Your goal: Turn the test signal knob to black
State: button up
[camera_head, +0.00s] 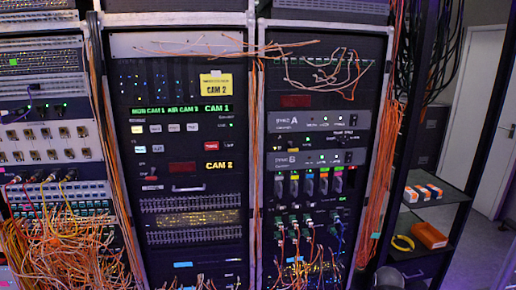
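No knob can be picked out for certain as the test signal knob. The right rack's grey panel marked A (295,123) has a small label and tiny dark controls (346,141) at its right end. They are too small to read or to tell a setting. A similar grey panel marked B (293,159) sits just below.
Loose orange cables (65,250) spill from the left rack. An orange bundle (384,150) hangs along the right rack's side. A black shelf (440,195) at right holds small boxes and an orange bin (429,236). A pale door (475,110) stands behind.

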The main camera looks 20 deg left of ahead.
aim_at(343, 143)
jog(key=u, duration=1.25)
jog(key=i, duration=0.95)
jog(key=u, duration=0.15)
